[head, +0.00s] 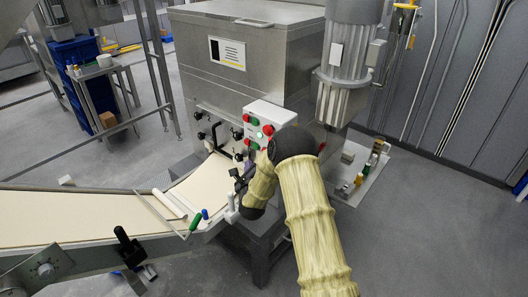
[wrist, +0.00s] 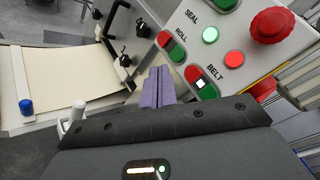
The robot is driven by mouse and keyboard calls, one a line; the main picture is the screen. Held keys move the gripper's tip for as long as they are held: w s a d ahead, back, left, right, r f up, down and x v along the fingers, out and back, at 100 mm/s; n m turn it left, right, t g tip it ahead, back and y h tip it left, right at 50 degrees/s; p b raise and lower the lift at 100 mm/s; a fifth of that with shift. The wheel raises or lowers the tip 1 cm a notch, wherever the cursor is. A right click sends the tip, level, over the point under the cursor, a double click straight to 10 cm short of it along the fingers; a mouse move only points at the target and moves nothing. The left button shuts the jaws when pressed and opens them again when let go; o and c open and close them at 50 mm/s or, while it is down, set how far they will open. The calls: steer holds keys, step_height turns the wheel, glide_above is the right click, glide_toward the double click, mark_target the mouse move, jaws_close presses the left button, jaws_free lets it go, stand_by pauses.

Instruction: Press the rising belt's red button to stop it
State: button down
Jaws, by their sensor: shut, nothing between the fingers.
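The control box (head: 270,116) is white and fixed to the front of the steel machine. In the wrist view its panel (wrist: 240,82) carries SEAL, ROLL and BELT labels. The red button (wrist: 192,73) by BELT is just right of my fingertips, above a green button (wrist: 207,90). My gripper (wrist: 160,72) has its purple fingers together and empty, pointing at the panel's lower left. I cannot tell whether they touch it. In the head view my gripper (head: 240,180) is below the box, partly hidden by my arm. The rising belt (head: 85,215) is cream, at left.
A large red mushroom button (wrist: 272,25) sits at the panel's upper right. Red and green ROLL buttons (wrist: 170,46) are close above my fingertips. Black knobs (wrist: 124,60) stick out at left. A grey motor (head: 346,70) stands right of the machine.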

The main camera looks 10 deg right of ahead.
steer(key=shift+w+d+b, duration=0.25)
steer(key=shift+w+d, duration=0.65)
steer(key=shift+d, duration=0.3)
steer(key=shift+w+d+b, duration=0.25)
steer(key=shift+w+d, duration=0.6)
steer(key=shift+d, duration=0.35)
steer(key=shift+d+f, duration=0.1)
steer(key=shift+w+d+b, duration=0.2)
steer(key=shift+w+b, duration=0.05)
steer(key=shift+b, duration=0.25)
steer(key=shift+w+d+b, duration=0.2)
steer(key=shift+d+b, duration=0.15)
stand_by(1.0)
steer(key=shift+s+a+b, duration=0.35)
steer(key=shift+s+a, duration=0.15)
steer(key=shift+a, duration=0.15)
